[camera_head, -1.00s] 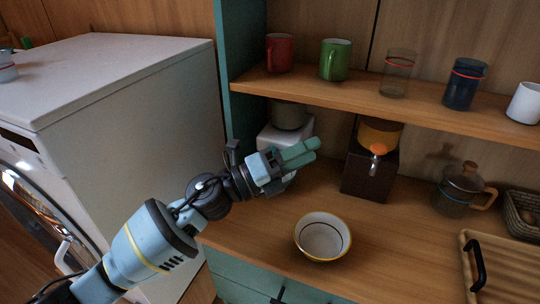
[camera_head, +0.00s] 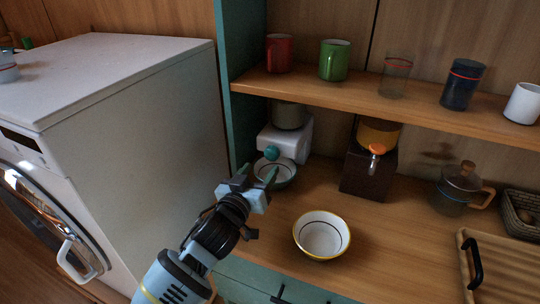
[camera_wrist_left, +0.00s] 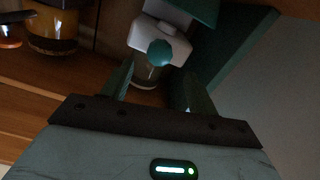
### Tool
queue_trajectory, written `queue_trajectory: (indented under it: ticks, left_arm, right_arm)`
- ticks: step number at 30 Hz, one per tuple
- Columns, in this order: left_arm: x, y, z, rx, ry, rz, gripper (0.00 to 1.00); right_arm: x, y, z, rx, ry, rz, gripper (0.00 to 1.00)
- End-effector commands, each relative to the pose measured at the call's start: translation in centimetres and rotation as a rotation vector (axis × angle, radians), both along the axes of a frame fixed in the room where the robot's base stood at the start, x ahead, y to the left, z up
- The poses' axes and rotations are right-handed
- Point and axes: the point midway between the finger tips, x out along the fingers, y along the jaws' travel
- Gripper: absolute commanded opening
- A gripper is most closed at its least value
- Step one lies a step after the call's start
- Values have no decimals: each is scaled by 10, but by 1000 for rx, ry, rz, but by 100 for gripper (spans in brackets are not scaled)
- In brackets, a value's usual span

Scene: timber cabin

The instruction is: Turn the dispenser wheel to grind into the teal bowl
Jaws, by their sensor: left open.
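The white dispenser (camera_head: 291,137) stands at the left end of the counter, with a round teal wheel (camera_head: 272,153) on its front. A teal bowl (camera_head: 287,182) with a pale inside sits under that wheel, partly hidden by my gripper. My left gripper (camera_head: 257,172) is open and empty, just in front of the bowl and below the wheel. In the left wrist view the wheel (camera_wrist_left: 159,52) shows beyond and between the two spread fingers (camera_wrist_left: 156,72), apart from them. My right gripper is not in view.
A dark dispenser (camera_head: 368,175) with an orange wheel (camera_head: 377,149) stands to the right. A yellow-rimmed bowl (camera_head: 322,255) is on the front counter. A shelf (camera_head: 350,98) with several mugs and glasses hangs overhead. A teal side panel (camera_head: 240,125) bounds the left.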

Motion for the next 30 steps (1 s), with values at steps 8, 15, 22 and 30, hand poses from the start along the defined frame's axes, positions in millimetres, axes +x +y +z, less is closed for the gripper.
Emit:
queue_trajectory:
  ticks: [8,15,22,30]
  left_arm:
    - [32,-11,1,4,-4,-1,59]
    - [59,-20,0,4,-4,-1,59]
    - [70,-23,0,3,-3,-1,59]
    - [71,-24,1,3,-3,-1,59]
  right_arm:
    - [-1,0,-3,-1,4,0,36]
    - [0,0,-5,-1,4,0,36]
    - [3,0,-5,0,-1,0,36]
    - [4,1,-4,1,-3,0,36]
